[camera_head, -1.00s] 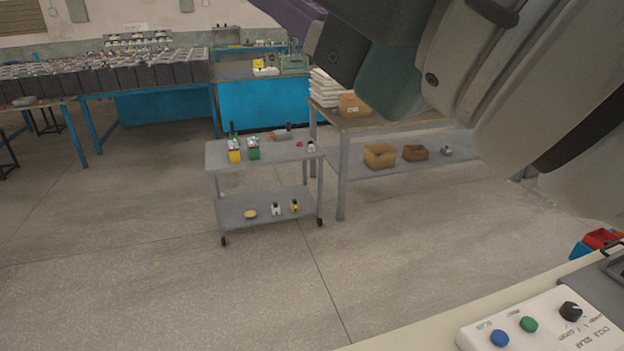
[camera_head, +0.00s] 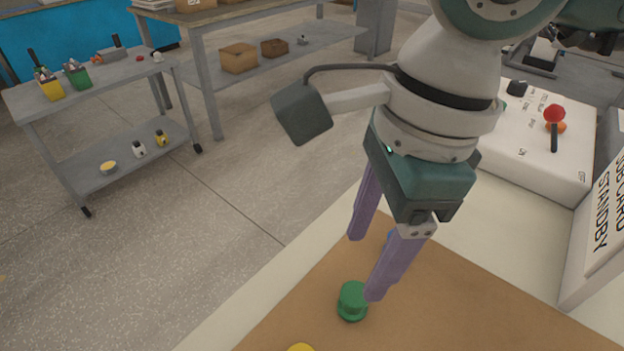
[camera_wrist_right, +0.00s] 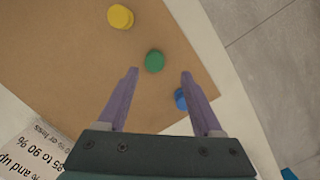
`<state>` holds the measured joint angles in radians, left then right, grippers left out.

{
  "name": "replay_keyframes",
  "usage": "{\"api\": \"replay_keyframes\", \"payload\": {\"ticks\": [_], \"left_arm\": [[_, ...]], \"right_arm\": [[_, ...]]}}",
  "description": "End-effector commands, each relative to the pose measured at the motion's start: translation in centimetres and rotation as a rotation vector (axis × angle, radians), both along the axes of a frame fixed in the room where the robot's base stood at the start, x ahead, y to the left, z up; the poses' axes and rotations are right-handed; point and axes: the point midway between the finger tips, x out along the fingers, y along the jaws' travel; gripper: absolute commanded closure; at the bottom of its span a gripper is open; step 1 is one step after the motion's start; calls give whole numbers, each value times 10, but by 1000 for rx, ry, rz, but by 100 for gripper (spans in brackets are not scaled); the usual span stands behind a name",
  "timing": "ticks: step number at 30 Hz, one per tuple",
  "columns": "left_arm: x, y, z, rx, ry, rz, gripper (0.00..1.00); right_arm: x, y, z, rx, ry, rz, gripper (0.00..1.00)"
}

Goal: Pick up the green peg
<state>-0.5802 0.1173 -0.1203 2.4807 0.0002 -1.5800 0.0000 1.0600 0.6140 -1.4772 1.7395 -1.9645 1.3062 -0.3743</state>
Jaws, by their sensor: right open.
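The green peg (camera_head: 351,300) stands on a brown mat (camera_head: 470,310) on the table, close to one fingertip in the head view. My right gripper (camera_head: 366,268) points down above the mat, its two purple fingers spread and empty. In the right wrist view the green peg (camera_wrist_right: 155,61) lies ahead of the open fingers (camera_wrist_right: 160,75), about midway between their lines and apart from both. A blue peg (camera_wrist_right: 181,99) shows beside the right-hand finger there, and in the head view it is mostly hidden behind the fingers. My left gripper is not in view.
A yellow peg (camera_wrist_right: 120,16) stands beyond the green one, partly cut off in the head view (camera_head: 301,348). A white control box (camera_head: 540,140) and a standby sign (camera_head: 600,220) stand at the right. A grey cart (camera_head: 110,85) is on the floor beyond the table.

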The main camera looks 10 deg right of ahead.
Motion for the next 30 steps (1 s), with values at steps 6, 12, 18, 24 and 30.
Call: {"api": "replay_keyframes", "payload": {"ticks": [6,12,18,24,30], "left_arm": [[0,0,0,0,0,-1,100],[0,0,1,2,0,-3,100],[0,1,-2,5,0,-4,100],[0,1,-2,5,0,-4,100],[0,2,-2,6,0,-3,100]], "right_arm": [[-2,3,-21,2,3,1,33],[-9,3,-52,2,3,0,33],[-8,6,-69,4,1,0,33],[-8,6,-69,5,1,0,34],[-8,6,-68,5,1,0,56]]}}
